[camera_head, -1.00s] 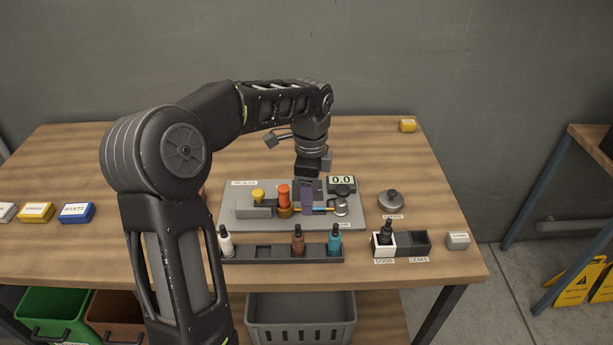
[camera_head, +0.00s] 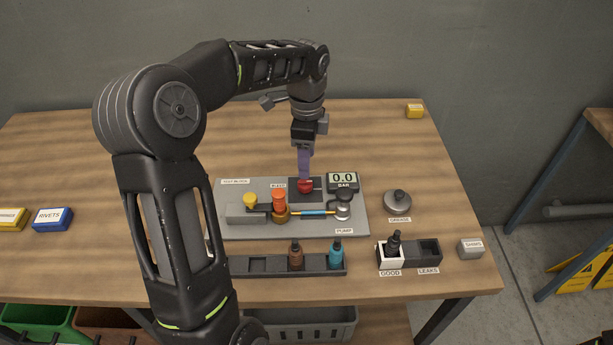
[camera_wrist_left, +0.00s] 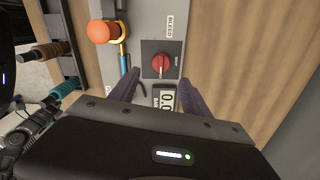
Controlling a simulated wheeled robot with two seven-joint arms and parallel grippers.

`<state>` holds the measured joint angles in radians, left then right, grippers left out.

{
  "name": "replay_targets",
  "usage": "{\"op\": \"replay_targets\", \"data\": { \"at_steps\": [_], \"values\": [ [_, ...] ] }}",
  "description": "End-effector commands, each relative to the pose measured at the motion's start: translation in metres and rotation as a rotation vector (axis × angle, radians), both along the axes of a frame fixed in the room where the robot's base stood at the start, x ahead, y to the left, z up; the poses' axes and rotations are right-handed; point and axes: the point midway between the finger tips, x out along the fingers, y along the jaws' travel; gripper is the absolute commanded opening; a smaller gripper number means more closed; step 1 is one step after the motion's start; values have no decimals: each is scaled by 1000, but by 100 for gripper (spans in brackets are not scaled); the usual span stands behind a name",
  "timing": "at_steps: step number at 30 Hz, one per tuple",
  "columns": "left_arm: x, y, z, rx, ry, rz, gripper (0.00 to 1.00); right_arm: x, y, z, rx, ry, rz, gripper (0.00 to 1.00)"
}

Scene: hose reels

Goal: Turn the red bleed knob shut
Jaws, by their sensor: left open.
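The red bleed knob (camera_head: 305,187) sits on a dark square plate on the grey test block (camera_head: 235,190). In the left wrist view the knob (camera_wrist_left: 160,64) shows whole, with a bar-shaped grip lying roughly up-down in that picture, beside a BLEED label. My left gripper (camera_head: 304,176) points down, its purple fingers just above and behind the knob in the head view. In the wrist view its open fingers (camera_wrist_left: 160,80) are spread to either side, with nothing between them. Whether they touch the knob cannot be told. My right gripper is not in view.
A display (camera_head: 342,181) reading 0.0 BAR stands right of the knob. An orange-topped fitting (camera_head: 279,200), a yellow knob (camera_head: 250,201) and the pump (camera_head: 343,207) are close by. A bottle rack (camera_head: 270,265) lies in front.

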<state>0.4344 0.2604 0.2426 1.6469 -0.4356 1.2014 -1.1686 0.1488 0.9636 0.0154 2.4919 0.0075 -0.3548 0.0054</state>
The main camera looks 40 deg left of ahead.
Motion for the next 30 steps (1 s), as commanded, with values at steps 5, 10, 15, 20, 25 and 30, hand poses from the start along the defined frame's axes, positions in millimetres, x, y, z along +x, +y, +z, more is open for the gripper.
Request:
{"op": "replay_targets", "data": {
  "at_steps": [5, 10, 15, 20, 25, 30],
  "values": [
    [0, 0, -7, 0, 2, 1, 56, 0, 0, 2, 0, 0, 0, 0],
    [-1, 0, -29, -2, 4, 1, 56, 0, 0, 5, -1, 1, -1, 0],
    [-1, 0, -55, -2, 4, 0, 56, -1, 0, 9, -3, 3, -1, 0],
    [0, 0, -73, 0, 2, 1, 56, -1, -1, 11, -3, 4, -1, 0],
    [0, 0, -79, 0, 1, 0, 56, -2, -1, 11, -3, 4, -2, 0],
    [0, 0, -79, 0, 1, 0, 56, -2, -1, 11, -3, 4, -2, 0]
  ]
}}
